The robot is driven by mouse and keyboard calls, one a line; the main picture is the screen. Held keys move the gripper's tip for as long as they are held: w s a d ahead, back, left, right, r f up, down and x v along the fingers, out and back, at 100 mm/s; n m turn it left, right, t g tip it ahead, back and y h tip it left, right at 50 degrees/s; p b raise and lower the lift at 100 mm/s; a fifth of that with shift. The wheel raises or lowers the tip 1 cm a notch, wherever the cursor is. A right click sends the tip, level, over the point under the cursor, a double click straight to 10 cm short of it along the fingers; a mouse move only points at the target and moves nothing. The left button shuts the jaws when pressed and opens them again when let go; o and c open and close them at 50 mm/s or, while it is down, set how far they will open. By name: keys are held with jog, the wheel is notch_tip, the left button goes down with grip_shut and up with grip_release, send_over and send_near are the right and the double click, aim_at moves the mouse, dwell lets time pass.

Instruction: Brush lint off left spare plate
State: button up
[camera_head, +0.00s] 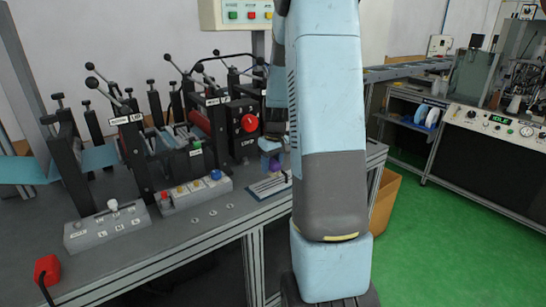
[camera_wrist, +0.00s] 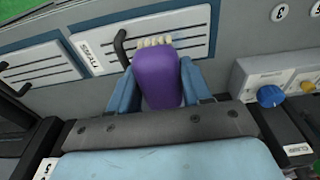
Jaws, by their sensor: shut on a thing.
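My gripper (camera_wrist: 160,82) is shut on a purple brush (camera_wrist: 158,78), with one blue finger on each side of it. The brush's cream bristles (camera_wrist: 154,42) point away from me and overlap a pale slotted plate (camera_wrist: 190,36) with a "SMALL" label and a dark handle. I cannot tell whether they touch it. A second slotted plate (camera_wrist: 45,68) lies to the left in the wrist view. I cannot make out lint on either. In the head view, my arm partly hides the brush (camera_head: 275,163) and a pale plate (camera_head: 266,187) on the bench.
A control box with a blue knob (camera_wrist: 270,96) stands close right of my gripper in the wrist view. The mask machine (camera_head: 165,150), with levers and rollers, stands left of my arm. An orange-brown bin (camera_head: 385,205) is beyond the bench's right end.

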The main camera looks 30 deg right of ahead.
jog(key=shift+r, duration=1.5)
jog(key=shift+f, duration=0.1)
